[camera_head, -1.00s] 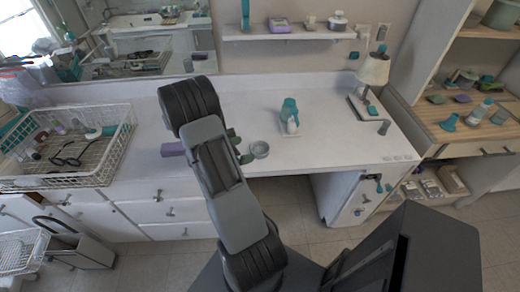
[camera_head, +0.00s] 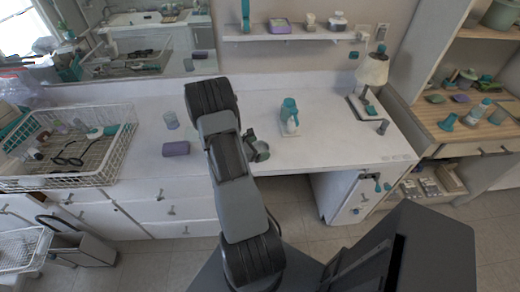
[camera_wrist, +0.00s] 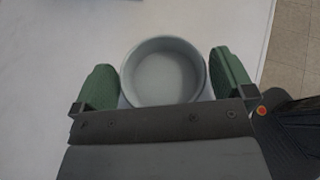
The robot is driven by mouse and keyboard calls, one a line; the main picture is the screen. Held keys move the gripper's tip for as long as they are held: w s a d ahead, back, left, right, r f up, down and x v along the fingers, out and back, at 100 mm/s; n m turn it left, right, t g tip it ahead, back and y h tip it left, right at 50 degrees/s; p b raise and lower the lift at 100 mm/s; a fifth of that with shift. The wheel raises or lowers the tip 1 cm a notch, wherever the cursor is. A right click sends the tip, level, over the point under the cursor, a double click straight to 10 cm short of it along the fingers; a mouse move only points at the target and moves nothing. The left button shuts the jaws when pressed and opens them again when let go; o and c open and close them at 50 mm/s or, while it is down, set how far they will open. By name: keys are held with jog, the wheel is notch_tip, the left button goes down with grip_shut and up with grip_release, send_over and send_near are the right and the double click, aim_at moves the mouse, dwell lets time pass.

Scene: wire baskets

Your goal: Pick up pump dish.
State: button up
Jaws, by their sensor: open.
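A round, shallow grey dish (camera_wrist: 164,74), which I take for the pump dish, sits upright on the white counter (camera_head: 340,150). In the wrist view it lies between the green fingers of my gripper (camera_wrist: 163,62). One finger is on its left and one on its right, with the right one very close to the rim. I cannot tell whether either touches. In the head view my gripper (camera_head: 257,151) is at the counter's front part and mostly hides the dish.
A teal pump bottle (camera_head: 289,112) stands on a small tray behind and right of my gripper. A purple block (camera_head: 176,149) and a clear cup (camera_head: 171,119) are to the left. A wire basket (camera_head: 112,160) stands far left. The counter's right part is mostly clear.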

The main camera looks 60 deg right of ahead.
jog(key=shift+c, duration=0.5)
jog(key=c, duration=0.7)
jog(key=shift+r, duration=0.1)
